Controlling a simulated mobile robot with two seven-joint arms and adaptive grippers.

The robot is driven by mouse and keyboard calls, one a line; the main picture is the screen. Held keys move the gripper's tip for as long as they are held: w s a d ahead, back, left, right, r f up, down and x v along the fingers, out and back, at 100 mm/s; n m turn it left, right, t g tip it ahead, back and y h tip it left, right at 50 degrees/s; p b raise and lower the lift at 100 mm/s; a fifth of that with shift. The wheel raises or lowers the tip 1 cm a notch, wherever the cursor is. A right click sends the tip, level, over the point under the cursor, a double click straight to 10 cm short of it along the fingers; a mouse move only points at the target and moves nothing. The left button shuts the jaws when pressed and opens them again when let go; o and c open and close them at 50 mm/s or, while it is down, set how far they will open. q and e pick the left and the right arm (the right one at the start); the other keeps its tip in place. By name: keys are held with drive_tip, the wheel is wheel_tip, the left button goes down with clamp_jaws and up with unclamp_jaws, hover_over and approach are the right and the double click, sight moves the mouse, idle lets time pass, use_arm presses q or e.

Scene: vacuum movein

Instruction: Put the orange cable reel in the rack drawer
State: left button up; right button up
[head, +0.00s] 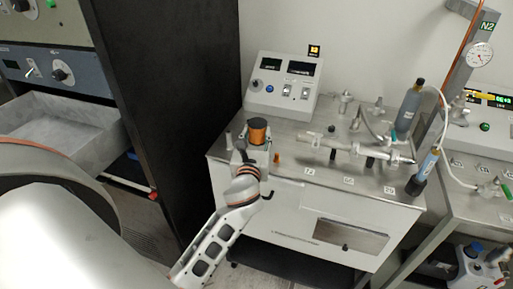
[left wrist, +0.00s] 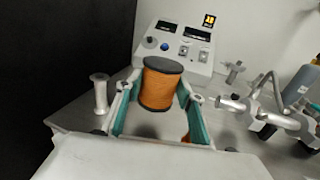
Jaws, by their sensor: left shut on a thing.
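The orange cable reel (head: 258,131) with dark end discs stands upright at the left end of the steel bench top (head: 300,170). My left gripper (head: 252,150) reaches it from the front. In the left wrist view the reel (left wrist: 160,84) sits between the two green-padded fingers of the gripper (left wrist: 158,105), which is shut on it. Whether the reel is clear of the bench top cannot be told. The rack drawer (head: 60,125) is pulled open at the far left, and its visible floor is bare. My right gripper is not in view.
A tall black rack side panel (head: 165,90) stands between drawer and bench. A pale spool-shaped piece (left wrist: 100,94) is left of the reel.

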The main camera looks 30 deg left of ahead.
sight(256, 144)
use_arm(q)
wheel_tip(256, 144, down, 4)
drive_tip(key=shift+r+b, duration=0.2)
drive_tip(key=shift+b, duration=0.5)
drive_tip(key=shift+f, duration=0.3)
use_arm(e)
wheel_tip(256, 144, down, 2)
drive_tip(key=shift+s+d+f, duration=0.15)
use_arm(q)
drive_tip(key=shift+f, duration=0.15)
drive_tip(key=o, duration=1.2)
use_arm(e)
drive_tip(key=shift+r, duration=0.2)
